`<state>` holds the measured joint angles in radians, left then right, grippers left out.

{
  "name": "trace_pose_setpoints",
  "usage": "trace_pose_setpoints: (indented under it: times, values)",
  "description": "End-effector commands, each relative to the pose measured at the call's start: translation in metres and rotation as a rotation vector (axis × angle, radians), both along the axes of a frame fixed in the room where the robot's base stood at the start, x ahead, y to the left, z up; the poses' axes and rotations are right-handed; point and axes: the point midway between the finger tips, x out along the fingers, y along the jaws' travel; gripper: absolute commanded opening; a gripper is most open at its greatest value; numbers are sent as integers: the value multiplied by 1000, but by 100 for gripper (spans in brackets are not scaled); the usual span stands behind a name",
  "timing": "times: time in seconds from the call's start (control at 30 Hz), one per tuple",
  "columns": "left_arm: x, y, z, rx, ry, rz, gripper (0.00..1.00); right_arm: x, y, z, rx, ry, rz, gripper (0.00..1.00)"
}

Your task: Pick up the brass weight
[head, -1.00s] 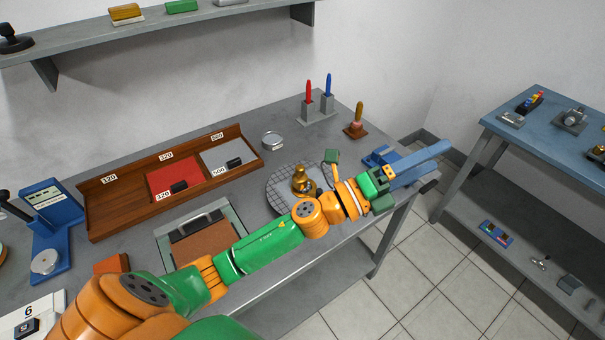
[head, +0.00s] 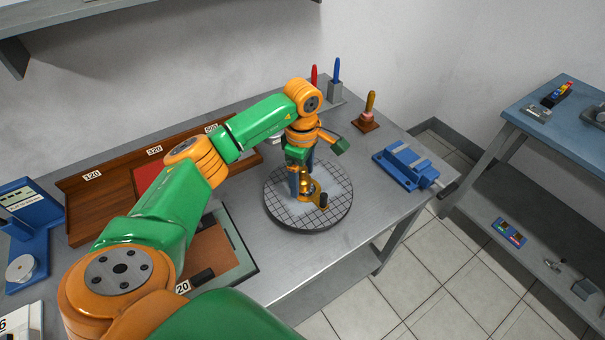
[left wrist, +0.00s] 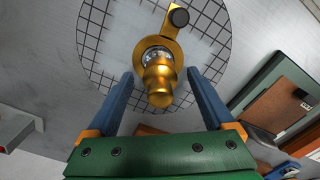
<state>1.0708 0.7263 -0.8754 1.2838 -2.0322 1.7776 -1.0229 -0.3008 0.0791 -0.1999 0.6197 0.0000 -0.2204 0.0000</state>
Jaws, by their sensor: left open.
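The brass weight (head: 305,186) stands on a round, gridded disc (head: 284,212) on the grey bench. In the left wrist view the brass weight (left wrist: 159,84) shows from above as a rounded golden knob. A flat brass piece with a black knob (left wrist: 179,18) extends beyond it; I cannot tell whether it is part of the weight. My left gripper (head: 302,186) points down over the disc, open, with its blue fingers on either side of the weight. In the left wrist view the left gripper (left wrist: 161,76) shows gaps between both fingers and the brass. My right gripper is out of view.
A wooden tray (head: 100,205) with number labels lies along the wall. A blue holder (head: 405,165) and a wooden-handled stamp (head: 368,112) stand right of the disc. Red and blue handled tools are behind my arm. The bench's front edge is close to the disc.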

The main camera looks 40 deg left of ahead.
Motion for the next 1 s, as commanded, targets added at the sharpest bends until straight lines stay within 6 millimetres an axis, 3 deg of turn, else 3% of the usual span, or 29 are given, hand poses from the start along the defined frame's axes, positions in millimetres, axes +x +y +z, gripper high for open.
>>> trace_pose_setpoints:
  times: [0.2, 0.5, 1.0]
  values:
    - [0, 0, -2, -1, -1, 0, 84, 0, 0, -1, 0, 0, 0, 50]
    - [0, -1, -2, -2, -1, -1, 3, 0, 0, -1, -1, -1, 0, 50]
    - [1, -1, 6, -3, -6, -1, 0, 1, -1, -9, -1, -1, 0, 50]
